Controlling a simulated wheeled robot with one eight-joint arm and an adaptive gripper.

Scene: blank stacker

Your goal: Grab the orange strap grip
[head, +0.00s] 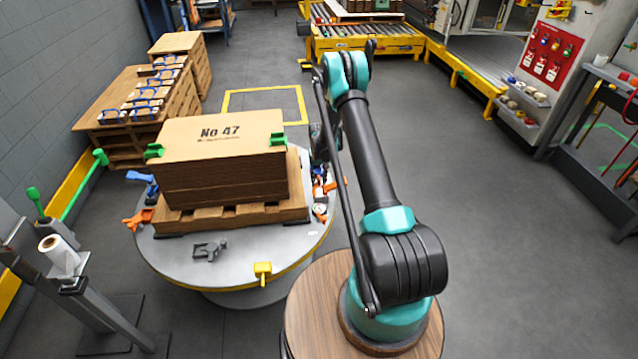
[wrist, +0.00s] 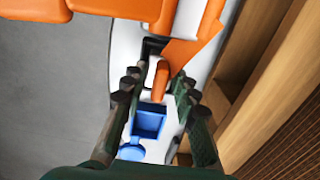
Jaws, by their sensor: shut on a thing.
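The orange strap grip (wrist: 161,80) is a narrow orange bar in the wrist view, standing between the fingertips of my gripper (wrist: 158,90). My gripper is shut on it, with dark fingers on both sides. In the head view my gripper (head: 320,148) is low at the right side of the boxed pallet, partly hidden by my arm. Orange parts (head: 330,187) show just below it at the turntable's right edge. The exact contact is hard to see there.
A blue part (wrist: 149,122) sits just below the grip. Large orange pieces (wrist: 125,8) fill the wrist view's top. The wooden pallet (wrist: 245,60) is close on the right. A carton stack (head: 222,165) with green corners stands on the round turntable (head: 240,270). Floor at right is clear.

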